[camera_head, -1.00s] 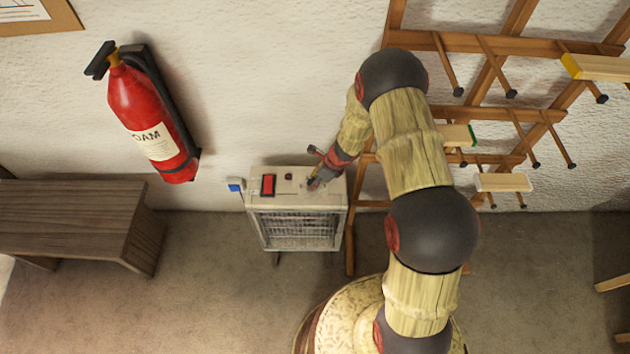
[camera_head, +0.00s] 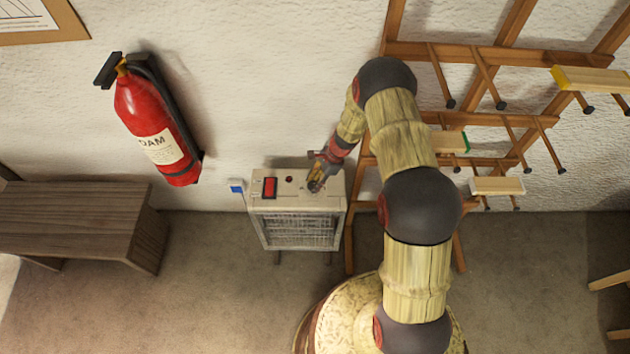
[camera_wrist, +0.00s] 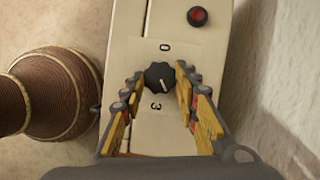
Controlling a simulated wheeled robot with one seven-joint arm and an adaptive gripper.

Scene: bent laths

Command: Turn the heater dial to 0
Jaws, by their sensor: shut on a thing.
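The heater (camera_head: 256,207) is a pale box standing on the floor against the wall. Its black dial (camera_wrist: 160,76) sits on the top panel, with a printed 0 on one side and a 3 on the opposite side. The dial's white pointer line points roughly to the 3 side, away from the 0. My gripper (camera_wrist: 160,82) reaches down to the panel, its fingers on either side of the dial and shut on it.
A red switch (camera_head: 270,187) and a small red lamp (camera_head: 289,179) are on the heater top. A wooden rack (camera_head: 470,118) stands close on the right. A fire extinguisher (camera_head: 150,125) hangs on the wall, above a wooden bench (camera_head: 75,220) at left.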

